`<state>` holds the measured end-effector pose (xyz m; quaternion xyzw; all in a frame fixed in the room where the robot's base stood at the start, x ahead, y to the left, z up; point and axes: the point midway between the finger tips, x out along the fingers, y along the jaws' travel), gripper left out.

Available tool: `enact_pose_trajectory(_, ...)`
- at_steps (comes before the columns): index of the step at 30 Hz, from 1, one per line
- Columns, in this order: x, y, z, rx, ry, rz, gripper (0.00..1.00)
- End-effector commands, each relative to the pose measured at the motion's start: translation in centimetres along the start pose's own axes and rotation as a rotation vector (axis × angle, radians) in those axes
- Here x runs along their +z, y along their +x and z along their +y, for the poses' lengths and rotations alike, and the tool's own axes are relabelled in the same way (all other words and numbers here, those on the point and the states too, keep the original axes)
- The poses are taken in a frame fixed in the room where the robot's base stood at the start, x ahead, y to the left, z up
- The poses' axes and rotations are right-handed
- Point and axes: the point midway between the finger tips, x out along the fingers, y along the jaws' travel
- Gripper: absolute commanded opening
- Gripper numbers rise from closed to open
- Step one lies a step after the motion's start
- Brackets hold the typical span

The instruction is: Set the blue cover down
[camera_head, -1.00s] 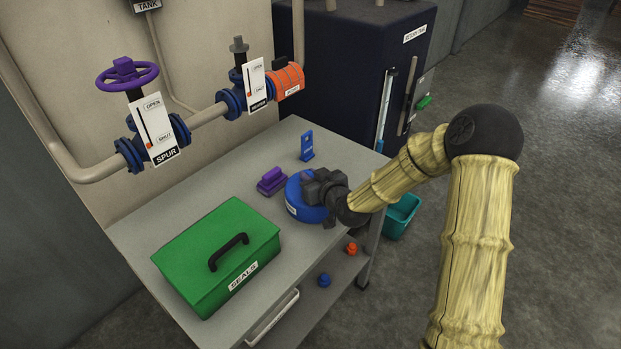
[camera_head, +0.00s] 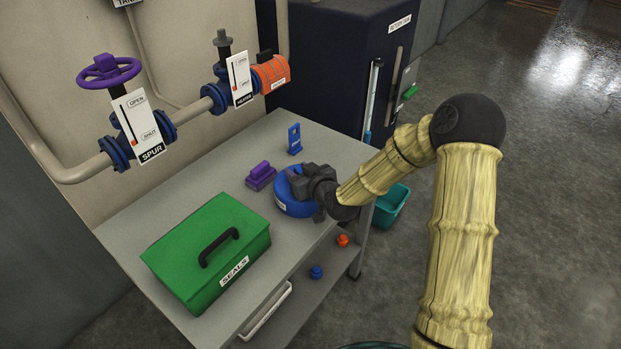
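The blue cover (camera_head: 288,203) is a round, thick disc with a white label on its side, at the right part of the grey table top (camera_head: 205,190). It looks level. I cannot tell whether it rests fully on the table or hangs just above it. My gripper (camera_head: 306,181) is at the cover's top, over its right half, and hides part of it. A bit of blue, perhaps the cover's knob, shows beside the fingers. The fingertips are too small and covered to tell whether they are shut on it.
A purple block (camera_head: 260,177) lies close left of the cover, and a blue upright piece (camera_head: 294,140) stands behind. A green SEALS box (camera_head: 205,250) fills the table's front left. Valves and pipes (camera_head: 130,125) run along the wall. A teal bin (camera_head: 391,206) stands right.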

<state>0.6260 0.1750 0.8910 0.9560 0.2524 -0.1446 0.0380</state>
Motion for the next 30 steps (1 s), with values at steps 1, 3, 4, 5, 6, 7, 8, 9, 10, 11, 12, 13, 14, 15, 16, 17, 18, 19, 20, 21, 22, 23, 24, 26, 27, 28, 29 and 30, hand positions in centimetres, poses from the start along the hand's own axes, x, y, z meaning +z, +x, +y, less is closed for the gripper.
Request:
enact_pose_trajectory(1,0.1,-0.6,0.1,0.001,-0.001,-0.001,0.38)
enact_pose_trajectory(3,0.1,-1.6,0.1,0.001,-0.001,-0.002,0.38)
enact_pose_trajectory(4,0.0,-2.0,0.1,0.002,-0.002,-0.001,0.38)
enact_pose_trajectory(5,0.1,-2.6,0.1,0.001,-0.002,-0.001,0.38)
enact_pose_trajectory(6,0.1,-3.3,0.1,0.001,-0.002,-0.002,0.38)
enact_pose_trajectory(7,0.1,-3.9,0.1,0.002,-0.003,-0.001,0.38)
enact_pose_trajectory(8,0.1,-4.5,0.1,0.003,-0.001,-0.002,0.38)
enact_pose_trajectory(9,0.0,-5.3,0.1,0.002,-0.002,-0.001,0.38)
enact_pose_trajectory(10,0.1,-5.9,0.1,0.002,-0.002,-0.002,0.38)
enact_pose_trajectory(11,0.1,-6.5,0.1,0.002,-0.003,-0.002,0.38)
enact_pose_trajectory(12,0.0,-7.3,0.1,0.003,-0.002,-0.001,0.38)
enact_pose_trajectory(13,0.1,-7.9,0.1,0.003,-0.002,-0.001,0.38)
enact_pose_trajectory(14,0.0,-8.5,0.1,0.003,-0.002,-0.001,0.38)
enact_pose_trajectory(15,0.1,-9.2,0.1,0.003,-0.002,-0.002,0.38)
enact_pose_trajectory(16,0.1,-9.7,0.1,0.003,-0.002,-0.001,0.38)
enact_pose_trajectory(17,0.0,-10.1,0.1,0.003,-0.002,0.000,0.38)
enact_pose_trajectory(18,0.1,-10.6,0.1,0.003,-0.001,-0.001,0.38)
enact_pose_trajectory(19,0.0,-10.9,0.1,0.002,-0.001,-0.001,0.38)
enact_pose_trajectory(20,0.0,-11.2,0.1,0.002,-0.001,0.000,0.38)
enact_pose_trajectory(21,0.0,-11.5,0.1,0.001,-0.001,-0.001,0.38)
enact_pose_trajectory(22,0.1,-11.6,0.0,0.001,-0.001,-0.001,0.38)
enact_pose_trajectory(23,0.1,-11.7,0.0,0.001,0.000,-0.001,0.38)
enact_pose_trajectory(24,0.1,-11.8,0.0,0.001,0.000,-0.001,0.38)
enact_pose_trajectory(26,0.1,-11.8,0.0,0.000,0.000,-0.001,0.38)
enact_pose_trajectory(27,0.1,-11.7,0.0,0.000,0.000,-0.001,0.38)
enact_pose_trajectory(28,0.1,-11.7,0.0,0.000,0.000,-0.001,0.38)
enact_pose_trajectory(29,0.1,-11.7,0.0,0.000,0.000,-0.001,0.38)
enact_pose_trajectory(30,0.1,-11.7,0.0,0.000,0.000,-0.001,0.38)
